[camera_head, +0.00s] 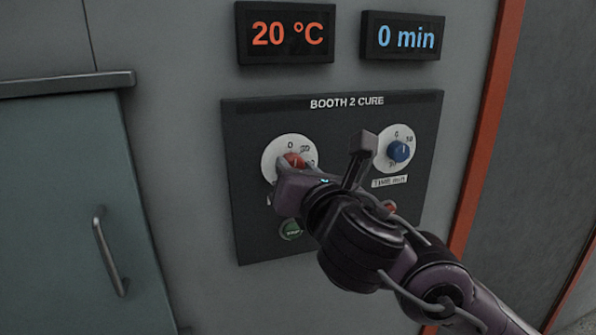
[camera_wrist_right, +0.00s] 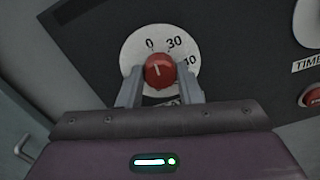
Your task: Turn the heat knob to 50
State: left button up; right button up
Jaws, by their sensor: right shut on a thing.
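The red heat knob (camera_head: 294,160) sits on a white round dial (camera_head: 272,150) at the left of the dark control panel. It also shows in the right wrist view (camera_wrist_right: 160,70), where its white mark points up, leaning slightly left towards the 0. The dial's 0 and 30 can be read; other marks are partly hidden by my fingers. My right gripper (camera_head: 287,168) is shut on the red knob, one finger on each side in the wrist view (camera_wrist_right: 160,85). The orange display (camera_head: 286,34) above reads 20 °C. My left gripper is not in view.
A blue time knob (camera_head: 399,152) is on the panel (camera_head: 335,122) to the right, under a 0 min display (camera_head: 402,37). A green button (camera_head: 290,230) and a red button (camera_wrist_right: 313,95) are lower down. A cabinet door with a handle (camera_head: 108,250) is at left.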

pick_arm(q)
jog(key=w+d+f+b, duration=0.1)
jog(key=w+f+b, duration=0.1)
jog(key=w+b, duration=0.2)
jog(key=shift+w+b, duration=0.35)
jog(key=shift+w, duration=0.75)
pick_arm(e)
jog(key=m, duration=2.9)
jog(key=shift+f, duration=0.25)
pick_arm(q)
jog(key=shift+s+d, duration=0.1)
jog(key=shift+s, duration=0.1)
pick_arm(e)
jog(key=o, duration=1)
jog(key=shift+r, duration=0.1)
